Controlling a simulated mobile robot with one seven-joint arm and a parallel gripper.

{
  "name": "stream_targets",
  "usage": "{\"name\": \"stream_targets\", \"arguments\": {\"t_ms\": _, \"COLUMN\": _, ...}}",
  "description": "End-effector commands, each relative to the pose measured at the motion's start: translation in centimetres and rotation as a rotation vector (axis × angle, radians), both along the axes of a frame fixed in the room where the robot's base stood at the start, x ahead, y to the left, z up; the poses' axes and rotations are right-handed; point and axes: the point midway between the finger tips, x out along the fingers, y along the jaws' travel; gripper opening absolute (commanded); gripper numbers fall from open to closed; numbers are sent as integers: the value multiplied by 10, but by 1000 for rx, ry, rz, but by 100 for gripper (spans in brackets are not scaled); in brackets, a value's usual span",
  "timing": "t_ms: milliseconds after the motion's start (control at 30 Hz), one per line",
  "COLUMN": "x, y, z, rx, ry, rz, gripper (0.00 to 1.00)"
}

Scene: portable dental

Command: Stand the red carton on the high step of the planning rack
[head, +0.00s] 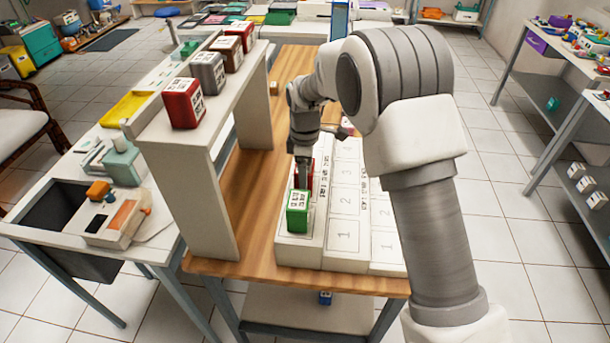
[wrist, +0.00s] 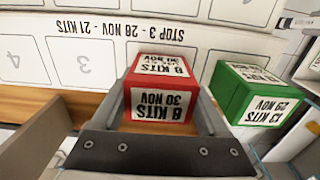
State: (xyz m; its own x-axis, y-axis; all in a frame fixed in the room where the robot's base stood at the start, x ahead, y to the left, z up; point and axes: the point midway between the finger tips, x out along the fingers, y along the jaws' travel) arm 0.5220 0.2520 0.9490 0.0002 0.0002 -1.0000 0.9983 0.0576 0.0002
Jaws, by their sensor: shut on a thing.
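The red carton (wrist: 160,85) sits between the fingers of my gripper (wrist: 165,105), and its label reads 8 KITS, 30 NOV. In the head view my gripper (head: 304,165) is shut on it over the left step, just behind the green carton; only a sliver of red shows past the fingers. The white planning rack (head: 345,255) stands on the wooden table, with numbered slots on its steps; its left step looks the highest. I cannot tell whether the carton's base touches the step. The green carton (head: 298,212) stands upright at the near end of that step.
The green carton (wrist: 255,92) is close on the right in the wrist view. A blue carton (head: 325,298) lies below the tabletop.

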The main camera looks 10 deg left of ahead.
Motion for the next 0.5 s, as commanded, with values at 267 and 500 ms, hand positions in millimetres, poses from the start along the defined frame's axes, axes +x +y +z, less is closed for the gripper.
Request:
{"name": "stream_targets", "arguments": {"t_ms": 267, "x": 0, "y": 0, "z": -2, "rx": 0, "ry": 0, "rz": 0, "gripper": 100}}
{"name": "stream_targets", "arguments": {"t_ms": 500, "x": 0, "y": 0, "z": 4, "rx": 0, "ry": -1, "rz": 0, "gripper": 100}}
